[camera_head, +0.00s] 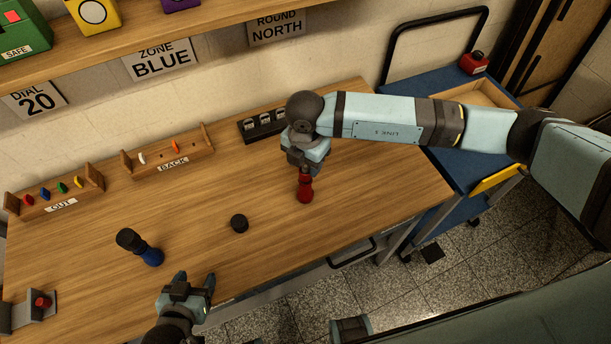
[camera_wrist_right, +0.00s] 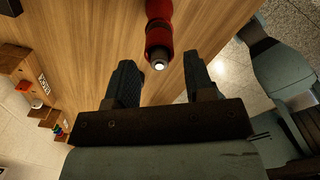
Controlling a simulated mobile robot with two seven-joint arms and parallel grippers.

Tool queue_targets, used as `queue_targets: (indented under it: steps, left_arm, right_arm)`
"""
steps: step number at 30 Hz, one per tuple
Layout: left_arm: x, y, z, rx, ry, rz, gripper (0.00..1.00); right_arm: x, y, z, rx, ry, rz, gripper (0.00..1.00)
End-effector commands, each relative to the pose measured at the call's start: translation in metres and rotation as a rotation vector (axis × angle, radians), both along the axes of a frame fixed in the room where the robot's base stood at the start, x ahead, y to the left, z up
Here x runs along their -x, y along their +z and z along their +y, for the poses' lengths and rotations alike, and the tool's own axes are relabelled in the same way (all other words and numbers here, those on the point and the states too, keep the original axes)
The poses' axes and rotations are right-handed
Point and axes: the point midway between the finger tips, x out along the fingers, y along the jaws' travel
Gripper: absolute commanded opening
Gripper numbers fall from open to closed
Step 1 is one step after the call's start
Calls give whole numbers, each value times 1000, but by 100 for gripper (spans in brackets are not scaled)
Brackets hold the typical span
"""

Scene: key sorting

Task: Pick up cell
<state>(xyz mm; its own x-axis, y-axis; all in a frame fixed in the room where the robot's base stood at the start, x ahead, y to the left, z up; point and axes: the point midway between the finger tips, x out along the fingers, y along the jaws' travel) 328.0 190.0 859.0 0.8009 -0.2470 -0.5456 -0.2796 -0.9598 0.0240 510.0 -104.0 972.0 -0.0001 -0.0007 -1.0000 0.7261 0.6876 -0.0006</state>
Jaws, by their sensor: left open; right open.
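No thing is plainly marked as the cell. A red tube (camera_head: 305,188) stands on the table below my right gripper (camera_head: 302,168). In the right wrist view the red tube (camera_wrist_right: 158,32) has a dark band and a bright, whitish round end, which could be a cell's tip. My right gripper (camera_wrist_right: 156,88) is open there, its fingers to either side of that end and apart from it. A black rack (camera_head: 262,125) with several pale-topped items stands at the back, partly behind my right arm. My left gripper (camera_head: 192,290) is open and empty near the front edge.
A blue tube with a black head (camera_head: 138,246) and a black round cap (camera_head: 239,223) are on the wooden table (camera_head: 220,185). Trays marked OUT (camera_head: 60,200) and BACK (camera_head: 172,160) stand along the wall. A blue cart (camera_head: 430,92) is right of the table.

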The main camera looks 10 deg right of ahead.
Motion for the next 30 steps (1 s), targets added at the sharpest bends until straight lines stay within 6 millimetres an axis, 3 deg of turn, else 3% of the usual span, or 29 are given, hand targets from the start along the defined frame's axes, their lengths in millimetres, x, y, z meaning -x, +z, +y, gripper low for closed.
queue_targets:
  steps: [1, 8, 15, 30]
  left_arm:
    - [0, -7, 0, -1, -1, 1, 62]
    - [1, -9, 2, -5, 1, 6, 62]
    - [1, -9, 4, -7, 3, 4, 62]
    - [0, -6, 4, -7, 3, 3, 62]
  right_arm:
    - [0, -9, 0, 1, 0, 1, 48]
    - [0, -8, 0, 0, 0, 0, 48]
    - [0, -8, 0, 0, 0, 0, 0]
    - [-5, -1, -3, 0, -1, -1, 0]
